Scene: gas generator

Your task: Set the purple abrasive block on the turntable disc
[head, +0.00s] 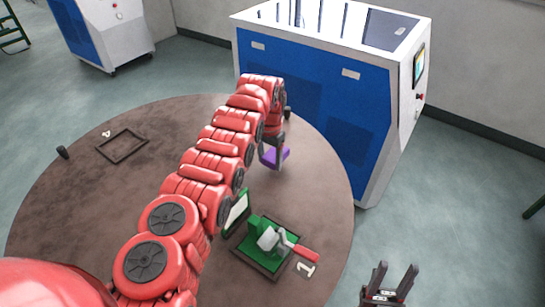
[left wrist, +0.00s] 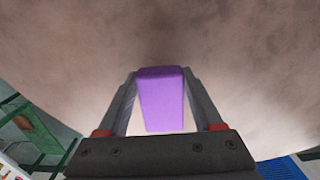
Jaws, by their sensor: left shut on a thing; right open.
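The purple abrasive block (head: 278,156) is held in my left gripper (head: 274,152), over the far right part of the large round brown disc (head: 95,210). In the left wrist view, the block (left wrist: 160,98) sits between both fingers of the left gripper (left wrist: 160,76), with the brown surface beyond it. Whether the block touches the disc or hangs above it I cannot tell. My left arm hides part of the disc's middle. My right gripper (head: 390,277) is open and empty, off the disc at the lower right.
A green tool with a red handle (head: 270,240) stands in a dark frame at the disc's front right, near a white number 1 (head: 305,268). An empty dark frame (head: 122,146) lies at the left. A blue and white machine (head: 325,100) stands behind the disc.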

